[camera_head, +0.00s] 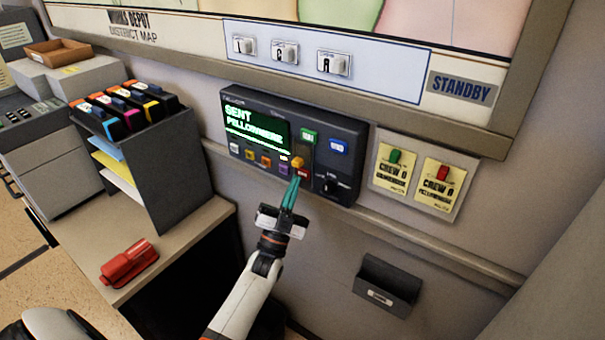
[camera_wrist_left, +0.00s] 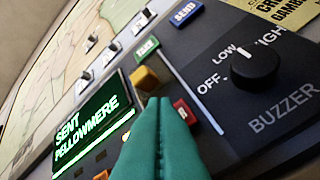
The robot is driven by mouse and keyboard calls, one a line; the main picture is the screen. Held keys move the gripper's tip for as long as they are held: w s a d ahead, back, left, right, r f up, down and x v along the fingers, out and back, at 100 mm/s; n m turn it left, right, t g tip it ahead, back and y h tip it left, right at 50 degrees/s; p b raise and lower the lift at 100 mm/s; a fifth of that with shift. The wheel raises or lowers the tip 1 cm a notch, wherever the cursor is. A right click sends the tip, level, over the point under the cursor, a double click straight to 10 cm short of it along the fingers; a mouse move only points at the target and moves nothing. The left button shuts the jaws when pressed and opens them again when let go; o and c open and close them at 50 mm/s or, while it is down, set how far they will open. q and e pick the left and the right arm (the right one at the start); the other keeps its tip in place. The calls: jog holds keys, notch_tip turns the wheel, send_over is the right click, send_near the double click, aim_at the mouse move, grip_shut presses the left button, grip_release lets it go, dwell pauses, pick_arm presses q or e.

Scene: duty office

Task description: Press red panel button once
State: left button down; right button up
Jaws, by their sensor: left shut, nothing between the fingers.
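A dark control panel (camera_head: 345,130) is fixed to the wall, with a green-lit screen (camera_head: 255,128) reading "SENT PELLOWMERE". A small red button (camera_head: 304,172) sits near the panel's lower edge, partly hidden by my fingers; it also shows in the left wrist view (camera_wrist_left: 186,110). My left gripper (camera_head: 295,181) is shut and empty, with its teal fingertips just in front of the panel beside the red button. In the left wrist view the fingertips (camera_wrist_left: 160,102) lie just left of the red button and below a yellow button (camera_wrist_left: 145,79). I cannot tell whether they touch anything. My right gripper is not visible.
A green button (camera_head: 308,136), a blue button (camera_head: 338,147) and a black buzzer knob (camera_wrist_left: 255,66) are close by. Crew tags (camera_head: 437,185) hang to the right. A grey wall pocket (camera_head: 386,286) is below. A red stapler-like object (camera_head: 128,262) lies on the desk.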

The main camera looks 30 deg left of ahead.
pick_arm(q)
jog(key=shift+w, duration=0.15)
jog(key=shift+w+b, duration=0.3)
jog(key=shift+w+b, duration=0.3)
jog(key=shift+w, duration=0.05)
dwell(0.5)
jog(key=shift+s, duration=0.15)
dwell(0.3)
jog(key=shift+s+p, duration=0.35)
jog(key=shift+s, duration=0.3)
jog(key=s+p, duration=0.2)
jog(key=s, duration=0.3)
jog(key=shift+a, duration=0.2)
